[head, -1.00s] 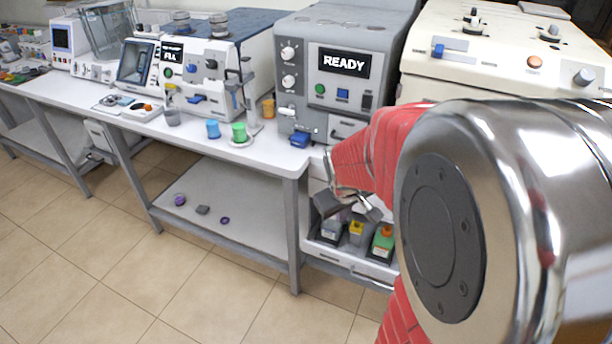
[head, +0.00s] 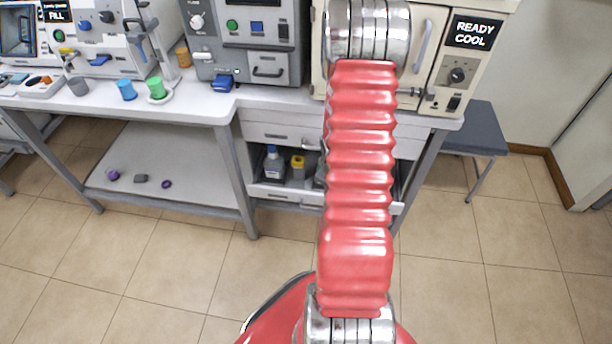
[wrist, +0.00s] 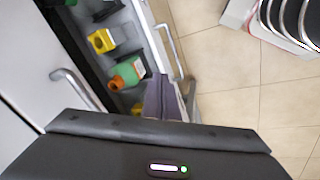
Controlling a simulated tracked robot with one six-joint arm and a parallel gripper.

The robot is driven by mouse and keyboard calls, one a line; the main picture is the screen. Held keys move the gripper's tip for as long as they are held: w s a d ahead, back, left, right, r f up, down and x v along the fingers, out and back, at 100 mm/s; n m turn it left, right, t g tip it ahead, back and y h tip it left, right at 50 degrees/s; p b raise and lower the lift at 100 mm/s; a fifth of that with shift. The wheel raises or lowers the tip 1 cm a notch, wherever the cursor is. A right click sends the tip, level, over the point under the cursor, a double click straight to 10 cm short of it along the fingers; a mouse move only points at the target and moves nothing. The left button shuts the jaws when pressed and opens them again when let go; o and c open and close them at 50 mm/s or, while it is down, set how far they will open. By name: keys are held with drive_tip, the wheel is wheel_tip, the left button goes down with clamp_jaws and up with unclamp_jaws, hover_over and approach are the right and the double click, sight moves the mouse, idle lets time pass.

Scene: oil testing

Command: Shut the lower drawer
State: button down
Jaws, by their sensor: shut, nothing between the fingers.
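My gripper (wrist: 166,98) is shut and empty. Its fingers appear over the drawer's front end, beside the green bottle (wrist: 127,72) with an orange cap. I cannot tell whether they touch the drawer. In the head view my arm covers the gripper and the drawer's middle.
A table leg (head: 236,180) stands left of the drawers. A grey stool (head: 478,130) is at right. The tiled floor in front is clear.

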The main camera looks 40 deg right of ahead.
drive_tip(key=w+d+f+n+t, duration=0.1)
drive_tip(key=w+f+n+t, duration=0.2)
drive_tip(key=f+n+t, duration=0.3)
drive_tip(key=w+d+f+n+t, duration=0.2)
drive_tip(key=f+n+t, duration=0.1)
drive_tip(key=f+n, duration=0.3)
drive_tip(key=s+a+n+t, duration=0.2)
drive_tip(key=s+a+t, duration=0.1)
drive_tip(key=a+t, duration=0.2)
drive_tip(key=shift+s+n+t, duration=0.25)
drive_tip(key=shift+n+t, duration=0.15)
drive_tip(key=shift+t, duration=0.3)
drive_tip(key=shift+a+f, duration=0.1)
approach(299, 167)
drive_tip(key=w+a, duration=0.2)
drive_tip(key=w+d, duration=0.2)
drive_tip(key=shift+w+d, duration=0.35)
drive_tip(key=shift+d, duration=0.05)
